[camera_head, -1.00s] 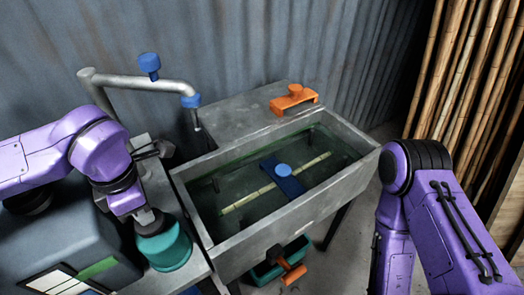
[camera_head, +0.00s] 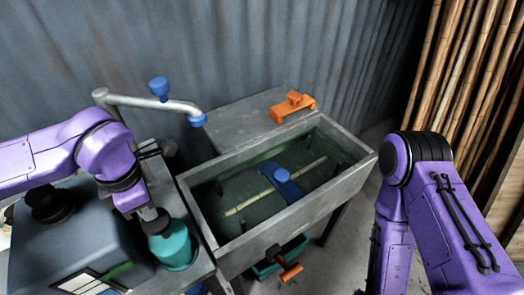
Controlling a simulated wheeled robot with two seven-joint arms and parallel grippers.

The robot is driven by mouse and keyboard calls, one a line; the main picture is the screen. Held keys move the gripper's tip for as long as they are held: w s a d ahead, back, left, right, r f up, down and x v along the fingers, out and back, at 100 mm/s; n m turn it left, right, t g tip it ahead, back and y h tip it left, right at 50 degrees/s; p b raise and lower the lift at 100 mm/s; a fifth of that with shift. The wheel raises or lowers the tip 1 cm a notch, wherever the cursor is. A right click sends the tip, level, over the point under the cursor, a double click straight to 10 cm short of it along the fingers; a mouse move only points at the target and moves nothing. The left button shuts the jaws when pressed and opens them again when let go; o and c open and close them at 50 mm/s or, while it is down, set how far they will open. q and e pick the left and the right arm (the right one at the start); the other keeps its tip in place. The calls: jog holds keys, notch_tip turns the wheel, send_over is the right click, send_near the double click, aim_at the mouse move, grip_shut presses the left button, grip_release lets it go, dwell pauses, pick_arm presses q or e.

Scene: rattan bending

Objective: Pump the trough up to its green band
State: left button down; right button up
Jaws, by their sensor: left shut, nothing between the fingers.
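The grey trough (camera_head: 283,218) stands in the middle with dark greenish water (camera_head: 242,190) in it. A faint green line (camera_head: 262,155) runs along its inner back wall; I cannot tell exactly how the water stands against it. A pale rattan rod (camera_head: 247,202) lies in the trough under a blue clamp (camera_head: 283,184). A teal bulb-shaped pump (camera_head: 175,247) stands on the bench left of the trough. My left gripper (camera_head: 156,223) is shut, its fingertips down at the pump's top, with nothing between them. My right arm shows at the right, but its gripper is out of view.
A bent pipe with a blue knob (camera_head: 159,87) and blue spout end (camera_head: 197,120) rises behind. An orange tool (camera_head: 293,107) sits on the back ledge. Bamboo poles (camera_head: 465,80) line the right.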

aim_at(157, 223)
dwell(0.5)
pick_arm(q)
jog(key=shift+f+b, duration=1.75)
jog(key=shift+f, duration=1.5)
notch_tip(157, 223, up, 7)
jog(key=p, duration=0.8)
jog(key=shift+f, duration=0.3)
notch_tip(157, 223, up, 3)
jog(key=shift+w+f+p, duration=0.1)
jog(key=shift+f+p, duration=0.1)
jog(key=shift+p, duration=0.6)
jog(key=shift+r, duration=1.7)
